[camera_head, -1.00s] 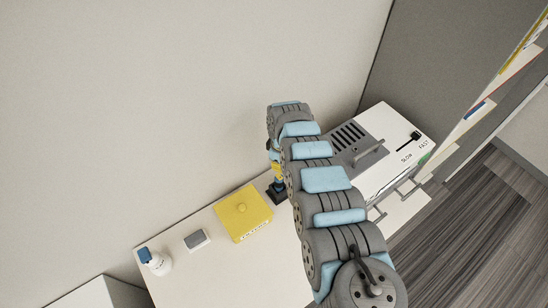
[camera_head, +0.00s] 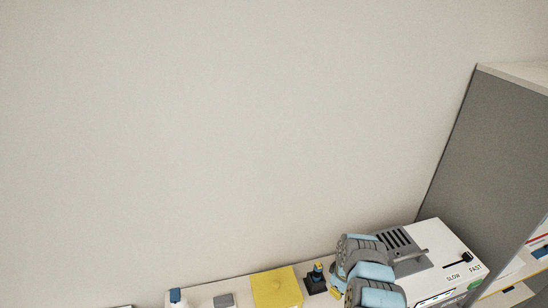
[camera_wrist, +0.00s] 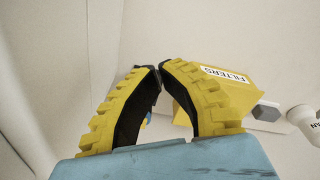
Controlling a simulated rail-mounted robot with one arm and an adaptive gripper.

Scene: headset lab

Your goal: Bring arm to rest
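My arm (camera_head: 368,272) shows at the bottom of the head view, in front of the white machine. My gripper (camera_wrist: 157,70) fills the middle of the wrist view. Its two yellow toothed fingers with black inner pads curve together, and their tips meet with nothing held between them. In the head view a small yellow part beside the arm may be a finger, but I cannot tell. A small black-based item with blue and yellow on top (camera_head: 316,279) stands on the table to the left of the arm, apart from it. A bit of blue shows behind the fingers in the wrist view.
The yellow box (camera_head: 277,288) stands left of the black-based item; its FILTERS label shows in the wrist view (camera_wrist: 226,76). Further left are a grey block (camera_head: 223,300) and a blue-capped white bottle (camera_head: 176,298). The white machine (camera_head: 440,267) with SLOW and FAST marks stands right.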

